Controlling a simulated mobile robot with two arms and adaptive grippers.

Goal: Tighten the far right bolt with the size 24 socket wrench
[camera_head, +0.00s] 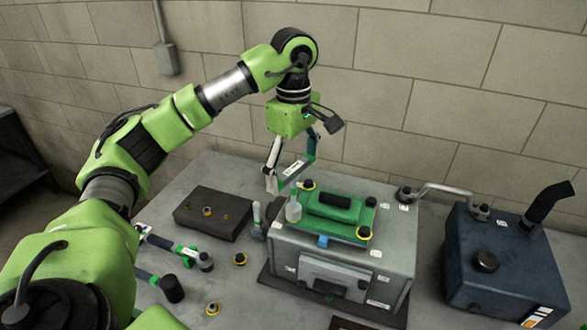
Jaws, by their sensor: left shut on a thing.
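The green engine cover (337,212) sits on the grey engine block (397,240). A yellow-ringed bolt (371,202) sits at the cover's far right corner. Other yellow-ringed bolts show at the near right corner (363,233) and far left corner (307,185). My left gripper (285,178) is above the cover's left end, shut on what looks like a socket wrench with a green, white-labelled part (293,169). A pale grey cylinder (293,209), possibly its socket, stands below over the near left corner. The wrench's size is not readable. My right gripper is not in view.
Other socket wrenches (187,252) lie on the table at left. A dark tray (213,214) holds small yellow-ringed parts; loose ones (240,259) lie nearby. A bent grey pipe (445,188) links the block to a dark blue tank (505,262) at right. A brick wall stands behind.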

